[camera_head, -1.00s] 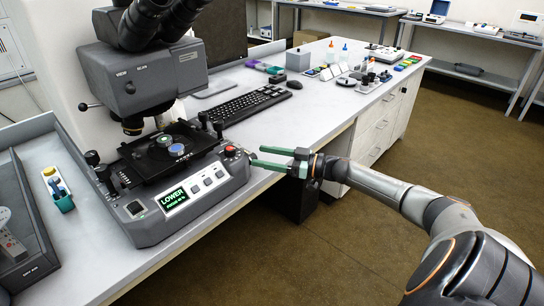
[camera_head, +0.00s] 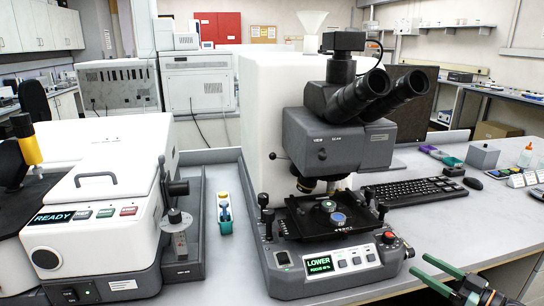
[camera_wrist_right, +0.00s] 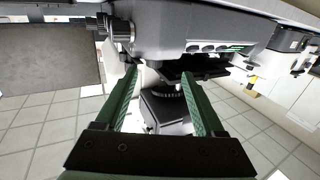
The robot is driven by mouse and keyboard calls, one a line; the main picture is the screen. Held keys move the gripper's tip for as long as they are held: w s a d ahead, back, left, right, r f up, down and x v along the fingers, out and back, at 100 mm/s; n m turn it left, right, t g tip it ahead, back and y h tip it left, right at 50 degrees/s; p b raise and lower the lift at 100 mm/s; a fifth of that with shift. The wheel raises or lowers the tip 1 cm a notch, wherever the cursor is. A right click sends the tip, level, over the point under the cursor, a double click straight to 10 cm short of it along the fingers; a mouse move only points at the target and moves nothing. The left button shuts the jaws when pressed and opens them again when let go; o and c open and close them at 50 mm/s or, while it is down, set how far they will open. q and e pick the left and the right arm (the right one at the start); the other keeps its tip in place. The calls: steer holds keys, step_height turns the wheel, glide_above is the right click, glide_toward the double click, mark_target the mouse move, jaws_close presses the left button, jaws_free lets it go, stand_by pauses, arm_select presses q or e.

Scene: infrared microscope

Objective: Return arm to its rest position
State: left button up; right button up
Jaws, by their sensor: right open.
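My right gripper (camera_head: 447,279) shows at the lower right of the head view, its green fingers apart and empty. It is just right of the microscope's front panel, close to the bench's front edge, and clear of the microscope. The right wrist view shows the same gripper (camera_wrist_right: 160,88) with nothing between its fingers and the microscope base (camera_wrist_right: 205,25) beyond them. The infrared microscope (camera_head: 330,215) stands on the bench, its small display (camera_head: 319,263) reading LOWER. My left gripper is out of view.
A white instrument (camera_head: 100,215) with a READY display stands at the left. A keyboard (camera_head: 415,188) and mouse (camera_head: 473,183) lie right of the microscope. A small teal holder (camera_head: 225,225) stands left of it. A grey box (camera_head: 482,156) sits farther back.

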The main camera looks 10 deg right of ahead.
steer(key=s+a+f+m+g+h, duration=0.1)
steer(key=s+a+f+h, duration=0.1)
steer(key=s+a+f, duration=0.45)
steer(key=s+a+f+m+g+h, duration=0.1)
steer(key=s+a+f, duration=0.2)
steer(key=a+f, duration=0.5)
steer(key=s+a+f+m+g+h, duration=0.15)
steer(key=s+a+f, duration=0.3)
steer(key=a, duration=0.45)
steer(key=s+a+f+g, duration=0.2)
steer(key=s+a+g, duration=0.1)
steer(key=s+a, duration=0.4)
arm_select(q)
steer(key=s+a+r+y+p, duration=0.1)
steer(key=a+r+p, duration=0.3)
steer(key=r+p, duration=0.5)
steer(key=p, duration=0.3)
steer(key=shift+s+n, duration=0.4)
arm_select(e)
steer(key=s+d+r+h, duration=0.2)
steer(key=s+d+r, duration=0.1)
steer(key=r, duration=0.6)
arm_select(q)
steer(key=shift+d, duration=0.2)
arm_select(e)
steer(key=shift+s, duration=0.1)
steer(key=shift+c, duration=0.2)
